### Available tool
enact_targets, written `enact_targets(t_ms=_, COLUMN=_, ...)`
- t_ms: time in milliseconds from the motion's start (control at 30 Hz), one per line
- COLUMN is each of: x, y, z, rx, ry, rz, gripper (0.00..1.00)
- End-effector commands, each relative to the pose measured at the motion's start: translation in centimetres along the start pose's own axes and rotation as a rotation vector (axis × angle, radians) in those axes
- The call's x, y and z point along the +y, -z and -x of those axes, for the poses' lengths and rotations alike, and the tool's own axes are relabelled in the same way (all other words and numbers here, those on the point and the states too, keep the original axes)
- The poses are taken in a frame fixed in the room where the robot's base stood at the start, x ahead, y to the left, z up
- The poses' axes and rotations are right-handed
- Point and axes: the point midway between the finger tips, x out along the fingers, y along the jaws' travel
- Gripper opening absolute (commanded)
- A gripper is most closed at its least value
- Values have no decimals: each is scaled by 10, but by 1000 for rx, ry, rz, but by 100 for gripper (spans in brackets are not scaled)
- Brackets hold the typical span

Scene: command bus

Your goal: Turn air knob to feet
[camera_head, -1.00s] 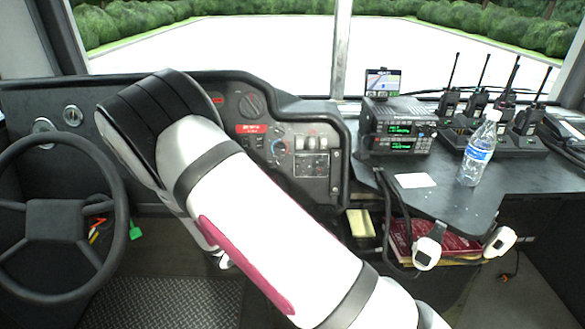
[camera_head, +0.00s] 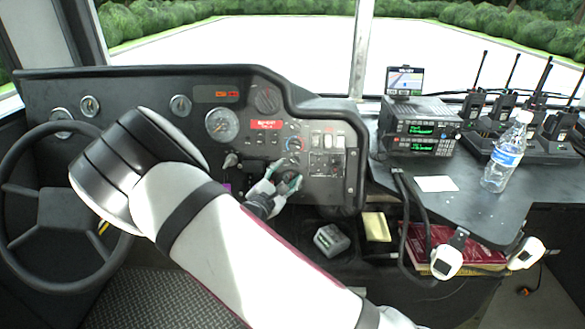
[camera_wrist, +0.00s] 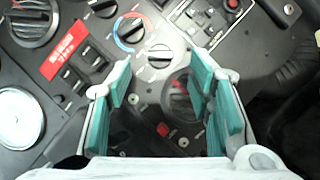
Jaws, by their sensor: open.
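The dashboard panel carries several knobs, and I cannot read which is the air knob. In the wrist view, a knob with a blue and red ring (camera_wrist: 130,30) is beyond my fingertips. A smaller knob with a pale dial (camera_wrist: 158,57) lies just ahead of the gap between them. A larger dark knob (camera_wrist: 180,92) with a red mark shows between the teal fingers, partly hidden by the right one. My gripper (camera_wrist: 160,78) is open and empty, over the panel. In the head view, my gripper (camera_head: 285,183) is at the lower panel and hides part of it.
Switches (camera_head: 325,141) lie right of the ringed knob. The steering wheel (camera_head: 62,192) is at left; radios and a water bottle (camera_head: 505,155) are on the right shelf.

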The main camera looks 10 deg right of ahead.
Motion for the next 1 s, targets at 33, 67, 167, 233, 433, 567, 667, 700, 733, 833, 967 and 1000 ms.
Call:
enact_targets(t_ms=33, x=-1, y=0, z=-11, rx=-4, ry=1, rz=-2, gripper=48)
enact_targets(t_ms=67, x=-1, y=0, z=-16, rx=-3, ry=1, rz=-1, gripper=48)
enact_targets(t_ms=167, x=-1, y=0, z=-31, rx=-3, ry=1, rz=-1, gripper=48)
enact_targets(t_ms=233, x=-1, y=1, z=-39, rx=-1, ry=2, rz=-1, gripper=48)
enact_targets(t_ms=433, x=-1, y=0, z=-52, rx=-1, ry=1, rz=0, gripper=48)
enact_targets(t_ms=567, x=0, y=0, z=-53, rx=0, ry=1, rz=0, gripper=48)
enact_targets(t_ms=667, x=0, y=0, z=-53, rx=0, ry=1, rz=0, gripper=48)
enact_targets(t_ms=700, x=0, y=0, z=-53, rx=0, ry=1, rz=0, gripper=48)
enact_targets(t_ms=733, x=0, y=0, z=-53, rx=0, ry=1, rz=0, gripper=45)
enact_targets(t_ms=833, x=0, y=0, z=-53, rx=0, ry=1, rz=0, gripper=23)
enact_targets(t_ms=967, x=0, y=0, z=-53, rx=0, ry=1, rz=0, gripper=0)
enact_targets(t_ms=1000, x=0, y=0, z=-53, rx=0, ry=1, rz=0, gripper=0)
